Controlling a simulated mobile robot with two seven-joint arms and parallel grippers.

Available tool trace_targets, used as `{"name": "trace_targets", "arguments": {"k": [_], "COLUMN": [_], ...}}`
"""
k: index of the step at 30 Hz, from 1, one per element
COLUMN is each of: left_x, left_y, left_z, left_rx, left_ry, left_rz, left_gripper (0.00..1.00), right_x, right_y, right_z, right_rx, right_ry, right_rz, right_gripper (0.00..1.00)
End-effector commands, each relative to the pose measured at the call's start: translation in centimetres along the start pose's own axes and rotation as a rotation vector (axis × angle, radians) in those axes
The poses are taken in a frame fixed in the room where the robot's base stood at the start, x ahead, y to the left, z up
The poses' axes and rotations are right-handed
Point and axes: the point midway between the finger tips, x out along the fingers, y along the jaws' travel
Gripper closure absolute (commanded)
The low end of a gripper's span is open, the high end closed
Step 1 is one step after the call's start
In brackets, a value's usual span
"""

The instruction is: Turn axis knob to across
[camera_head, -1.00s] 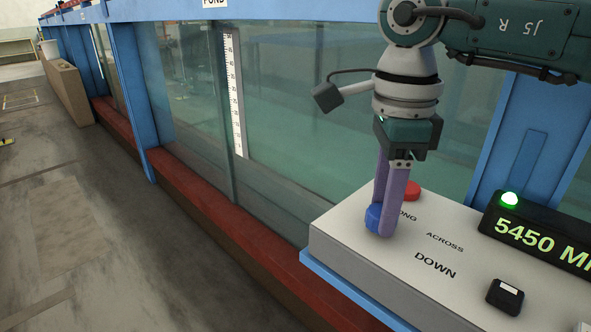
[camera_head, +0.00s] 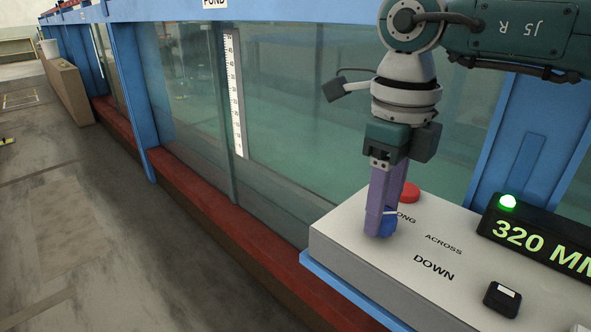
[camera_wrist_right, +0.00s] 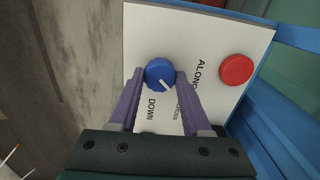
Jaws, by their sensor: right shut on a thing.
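The axis knob (camera_head: 388,222) is blue with a white pointer line and sits on the white console near its left end. My right gripper (camera_head: 380,226) is pointed down over it, its purple fingers shut on the knob's sides. In the right wrist view the knob (camera_wrist_right: 158,70) lies between the fingertips of the gripper (camera_wrist_right: 160,78). There its white line points to the lower right, toward the ACROSS label (camera_wrist_right: 179,103), which a finger partly hides. The DOWN label (camera_wrist_right: 151,108) is below the knob and ALONG (camera_wrist_right: 201,78) is to the right. My left gripper is not in view.
A red button (camera_head: 410,193) stands just behind the knob. A black display (camera_head: 540,240) reads 320 MM, with a lit green lamp (camera_head: 508,202) on top. A black switch (camera_head: 502,298) is at the console's front right. The glass flume (camera_head: 290,110) runs behind.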

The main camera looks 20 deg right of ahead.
Motion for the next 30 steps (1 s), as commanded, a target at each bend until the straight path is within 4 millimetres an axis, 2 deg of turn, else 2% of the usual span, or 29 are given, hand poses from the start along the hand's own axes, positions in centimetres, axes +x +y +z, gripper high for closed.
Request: {"name": "trace_targets", "arguments": {"k": [18,19,26,30], "left_x": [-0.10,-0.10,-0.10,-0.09], "left_y": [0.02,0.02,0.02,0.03], "left_z": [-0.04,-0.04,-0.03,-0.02], "left_rx": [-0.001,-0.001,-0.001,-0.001], "left_ry": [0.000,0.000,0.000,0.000], "left_rz": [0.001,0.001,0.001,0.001], "left_gripper": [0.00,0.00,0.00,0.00], "right_x": [-0.11,-0.11,-0.06,-0.04], "right_y": [0.05,0.06,0.03,0.02], "right_z": [0.07,0.07,0.05,0.03], "right_rx": [0.046,0.046,0.046,0.046], "right_ry": [-0.002,-0.002,-0.001,-0.001], "right_rz": [0.002,0.002,0.001,0.001], "right_gripper": [1.00,0.50,0.24,0.22]}}
